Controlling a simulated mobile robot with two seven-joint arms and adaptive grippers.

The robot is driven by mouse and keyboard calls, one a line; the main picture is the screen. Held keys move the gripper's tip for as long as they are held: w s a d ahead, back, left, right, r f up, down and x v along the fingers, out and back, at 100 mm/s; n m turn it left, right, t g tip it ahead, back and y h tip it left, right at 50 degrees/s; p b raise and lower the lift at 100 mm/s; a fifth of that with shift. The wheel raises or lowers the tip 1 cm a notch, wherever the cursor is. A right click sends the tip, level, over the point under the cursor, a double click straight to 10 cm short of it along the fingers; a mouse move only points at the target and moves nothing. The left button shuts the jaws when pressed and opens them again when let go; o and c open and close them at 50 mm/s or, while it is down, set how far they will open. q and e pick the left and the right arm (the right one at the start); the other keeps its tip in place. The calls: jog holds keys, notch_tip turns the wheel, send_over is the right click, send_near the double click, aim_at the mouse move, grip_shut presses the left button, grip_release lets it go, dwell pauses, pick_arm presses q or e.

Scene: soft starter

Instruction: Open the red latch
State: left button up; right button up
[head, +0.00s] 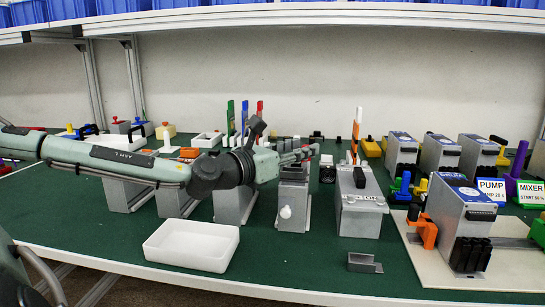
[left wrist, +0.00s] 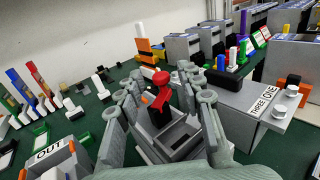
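The red latch (left wrist: 160,98) with a round red knob on top shows in the left wrist view, at the far end of a grey box (left wrist: 176,142) with an open-topped compartment. My left gripper (left wrist: 158,96) is open, with its grey fingers spread on both sides of the latch and apart from it. In the head view my left gripper (head: 305,155) reaches in from the left, just over a grey box (head: 293,200) with a white knob on its front. The latch cannot be made out clearly in the head view; the gripper seems to cover it. My right gripper is not in view.
A white tray (head: 192,246) lies at the table's front edge. A larger grey box (head: 360,205) stands to the right of the gripper, with a small metal bracket (head: 365,263) before it. Blue-topped units (head: 462,215) crowd the right. A shelf (head: 300,14) runs overhead.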

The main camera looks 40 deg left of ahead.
pick_arm(q)
jog(key=s+a, duration=0.1)
jog(key=s, duration=0.8)
jog(key=shift+s, duration=0.3)
